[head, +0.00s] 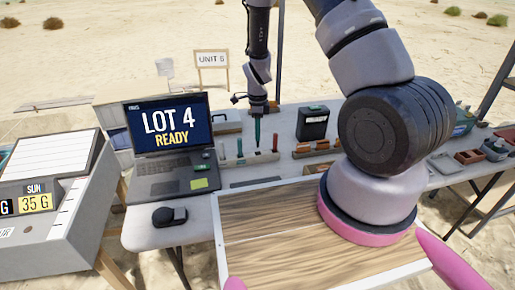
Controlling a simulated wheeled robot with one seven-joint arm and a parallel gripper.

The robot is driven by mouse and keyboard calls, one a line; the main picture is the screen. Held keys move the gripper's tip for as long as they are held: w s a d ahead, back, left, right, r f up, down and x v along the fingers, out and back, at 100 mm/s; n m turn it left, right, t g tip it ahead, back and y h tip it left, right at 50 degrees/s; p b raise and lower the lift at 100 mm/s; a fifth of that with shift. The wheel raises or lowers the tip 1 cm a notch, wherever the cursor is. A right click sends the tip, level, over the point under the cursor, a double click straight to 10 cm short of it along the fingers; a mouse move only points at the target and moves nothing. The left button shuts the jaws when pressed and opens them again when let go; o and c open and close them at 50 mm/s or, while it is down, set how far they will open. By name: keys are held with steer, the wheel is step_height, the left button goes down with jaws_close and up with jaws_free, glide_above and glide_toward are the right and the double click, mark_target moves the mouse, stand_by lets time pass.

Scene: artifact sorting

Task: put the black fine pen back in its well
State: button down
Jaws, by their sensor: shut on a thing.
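My gripper (257,108) hangs down from above over the table, behind the wooden tray. It is shut on a slim upright pen (257,132), which looks dark green at this size. The pen's lower end is at the pen block (249,160), a pale low block with wells. I cannot tell whether the tip is inside a well or just above or behind the block.
A laptop (167,140) reading "LOT 4 READY" stands left of the block. A black box (312,123) and a rack of reddish pieces (316,149) are to its right. A wooden-bottomed tray (268,228) lies in front. My own arm blocks the right middle.

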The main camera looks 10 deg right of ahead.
mark_target(258, 145)
steer(key=shift+f, duration=3.15)
steer(key=c, duration=0.8)
jaws_free()
steer(key=shift+f, duration=0.1)
steer(key=shift+o, duration=0.2)
